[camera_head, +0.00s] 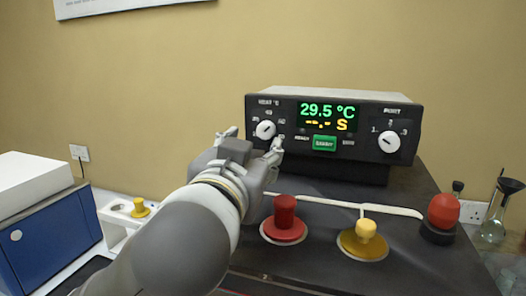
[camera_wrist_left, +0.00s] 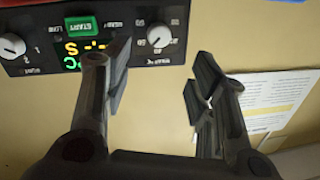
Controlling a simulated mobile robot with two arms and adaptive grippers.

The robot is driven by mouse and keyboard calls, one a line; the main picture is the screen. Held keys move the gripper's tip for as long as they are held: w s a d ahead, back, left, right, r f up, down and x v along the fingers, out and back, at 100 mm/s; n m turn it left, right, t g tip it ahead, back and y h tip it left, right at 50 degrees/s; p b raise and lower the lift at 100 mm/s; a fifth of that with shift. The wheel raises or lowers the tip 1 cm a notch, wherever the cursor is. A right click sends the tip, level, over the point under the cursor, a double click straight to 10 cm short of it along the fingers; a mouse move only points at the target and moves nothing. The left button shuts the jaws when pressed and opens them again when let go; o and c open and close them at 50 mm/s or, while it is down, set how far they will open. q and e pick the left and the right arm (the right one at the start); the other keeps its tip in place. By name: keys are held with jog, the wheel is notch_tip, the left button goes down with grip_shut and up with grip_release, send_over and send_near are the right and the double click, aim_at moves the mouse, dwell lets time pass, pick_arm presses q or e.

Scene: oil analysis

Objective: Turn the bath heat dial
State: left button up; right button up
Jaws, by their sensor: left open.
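The bath heat dial (camera_head: 265,130) is a white round knob with a scale around it, on the left of the black control panel (camera_head: 365,112). The dial shows upside down in the left wrist view (camera_wrist_left: 159,36), beyond and between the two fingertips. My left gripper (camera_head: 253,140) is open and empty in front of the dial, with one finger to each side in the picture. Its fingers also show in the left wrist view (camera_wrist_left: 162,72). I cannot see any contact with the dial. My right gripper is not in view.
The display (camera_head: 327,115) reads 29.5 °C above a green button (camera_head: 324,144). A second white dial (camera_head: 389,142) is at the panel's right. Below stand a red knob (camera_head: 285,215), a yellow knob (camera_head: 365,232) and a red bulb (camera_head: 443,211). A blue-and-white box (camera_head: 50,235) is at left.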

aim_at(265, 131)
pick_arm(q)
jog(key=w+p, duration=0.1)
jog(key=w, duration=0.2)
jog(key=w+d+n+p, duration=0.1)
jog(key=w, duration=0.1)
jog(key=w+n+h, duration=0.1)
jog(key=w, duration=0.2)
jog(key=shift+w+d+r+p, duration=0.1)
jog(key=shift+w+d+p, duration=0.15)
jog(key=shift+w+p, duration=0.15)
jog(key=shift+w+d, duration=0.2)
jog(key=shift+w, duration=0.45)
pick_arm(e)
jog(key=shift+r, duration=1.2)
pick_arm(q)
jog(key=c, duration=1)
jog(key=shift+m, duration=1.6)
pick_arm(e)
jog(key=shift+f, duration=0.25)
